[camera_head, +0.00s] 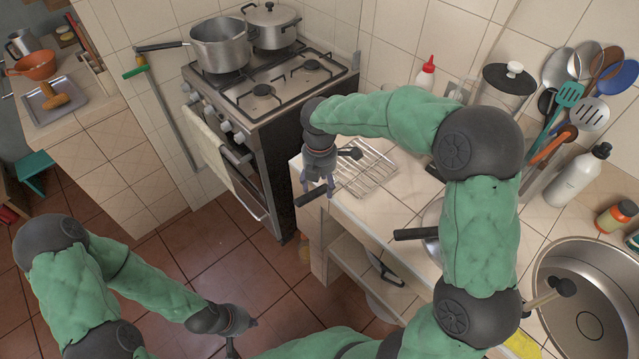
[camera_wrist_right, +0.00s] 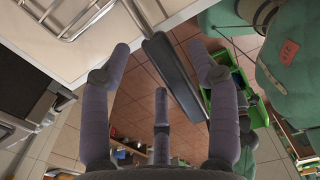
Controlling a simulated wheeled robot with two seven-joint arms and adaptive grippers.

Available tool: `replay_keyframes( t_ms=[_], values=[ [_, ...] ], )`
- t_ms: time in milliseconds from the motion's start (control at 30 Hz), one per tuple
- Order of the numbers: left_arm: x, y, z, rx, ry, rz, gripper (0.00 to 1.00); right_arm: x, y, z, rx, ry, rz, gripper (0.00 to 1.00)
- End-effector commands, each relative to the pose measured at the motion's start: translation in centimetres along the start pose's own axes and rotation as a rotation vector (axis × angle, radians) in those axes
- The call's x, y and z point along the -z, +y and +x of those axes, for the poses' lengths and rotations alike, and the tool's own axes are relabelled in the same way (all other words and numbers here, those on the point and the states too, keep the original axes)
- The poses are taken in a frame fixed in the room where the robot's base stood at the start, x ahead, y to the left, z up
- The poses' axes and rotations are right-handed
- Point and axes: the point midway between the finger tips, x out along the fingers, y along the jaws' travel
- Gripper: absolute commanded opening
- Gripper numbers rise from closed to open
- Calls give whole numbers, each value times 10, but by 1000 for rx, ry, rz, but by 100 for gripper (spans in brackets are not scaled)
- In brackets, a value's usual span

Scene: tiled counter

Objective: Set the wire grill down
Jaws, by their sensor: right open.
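The wire grill (camera_head: 370,168) lies flat on the tiled counter beside the stove. Its dark handle (camera_head: 310,196) sticks out past the counter's front edge. My right gripper (camera_head: 318,184) hangs over this handle at the counter edge, its fingers open. In the right wrist view, a corner of the wire grill (camera_wrist_right: 72,14) shows on the counter. The handle (camera_wrist_right: 174,75) runs between the spread fingers of my right gripper (camera_wrist_right: 158,62), which are not closed on it. My left gripper (camera_head: 232,340) is low over the floor, far from the grill; its fingers are too small to read.
The stove (camera_head: 275,85) with two pots stands left of the counter (camera_head: 385,212). A pan handle (camera_head: 415,234) juts over the counter edge, its pan partly hidden by my right arm. A sink (camera_head: 590,300) is at the right. Open shelves lie below the counter.

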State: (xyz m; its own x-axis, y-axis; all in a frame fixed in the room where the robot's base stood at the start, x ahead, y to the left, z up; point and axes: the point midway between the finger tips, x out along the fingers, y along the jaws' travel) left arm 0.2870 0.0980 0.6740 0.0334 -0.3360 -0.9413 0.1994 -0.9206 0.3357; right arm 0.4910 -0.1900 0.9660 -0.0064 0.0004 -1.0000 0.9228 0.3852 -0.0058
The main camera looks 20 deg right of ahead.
Motion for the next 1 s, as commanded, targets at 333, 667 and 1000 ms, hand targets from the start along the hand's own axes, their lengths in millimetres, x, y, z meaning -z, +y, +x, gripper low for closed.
replay_keyframes(
  t_ms=[333, 667, 1000],
  values=[
    [-1, 7, -21, 0, 0, 0, 0, 0, 1, -70, -5, -1, 0, 61],
    [-1, 11, -30, 0, 0, 0, 0, 0, 0, -110, -3, -1, 0, 61],
    [-1, 11, -30, 0, 0, 0, 0, 0, 0, -113, -1, -1, 0, 61]
  ],
)
